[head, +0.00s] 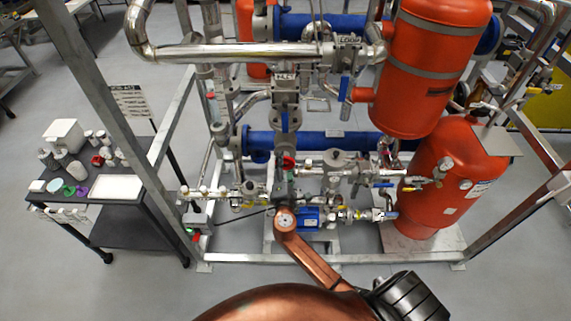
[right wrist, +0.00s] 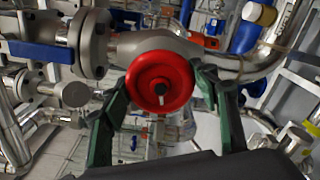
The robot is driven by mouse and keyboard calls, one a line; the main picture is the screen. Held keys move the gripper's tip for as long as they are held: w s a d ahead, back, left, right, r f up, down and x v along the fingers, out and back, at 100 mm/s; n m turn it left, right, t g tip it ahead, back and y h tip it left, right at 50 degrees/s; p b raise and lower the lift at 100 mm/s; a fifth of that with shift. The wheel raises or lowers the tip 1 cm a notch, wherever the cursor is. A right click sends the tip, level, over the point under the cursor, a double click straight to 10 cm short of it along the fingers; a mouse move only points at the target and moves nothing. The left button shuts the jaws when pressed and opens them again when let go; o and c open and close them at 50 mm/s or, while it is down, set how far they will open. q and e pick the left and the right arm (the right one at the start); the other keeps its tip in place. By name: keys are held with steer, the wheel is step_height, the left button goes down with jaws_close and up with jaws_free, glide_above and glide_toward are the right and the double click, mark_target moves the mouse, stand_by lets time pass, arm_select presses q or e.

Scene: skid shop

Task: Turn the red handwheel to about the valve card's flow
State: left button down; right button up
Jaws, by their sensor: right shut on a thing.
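The red handwheel (right wrist: 160,80) fills the middle of the right wrist view, on a steel valve body in the pipework. In the head view it shows small (head: 288,162), partly hidden by my right gripper (head: 284,184). My right gripper's dark green fingers (right wrist: 163,84) stand on either side of the wheel's rim and are shut on it. The wheel has a dark hub with a pale mark below. A white printed card (head: 130,101) hangs at the skid's left; its text is too small to read, so I cannot tell whether it is the valve card. My left gripper is not in view.
Steel pipes (head: 220,52), blue pipes (head: 310,143) and orange tanks (head: 445,185) crowd around the wheel. A grey skid frame (head: 340,257) surrounds them. A dark cart (head: 140,232) with small containers and a white tray (head: 116,188) stands left. The floor in front is clear.

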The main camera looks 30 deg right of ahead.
steer(key=o, duration=1.2)
steer(key=shift+c, duration=0.2)
steer(key=shift+s+a, duration=0.1)
steer(key=v, duration=1.2)
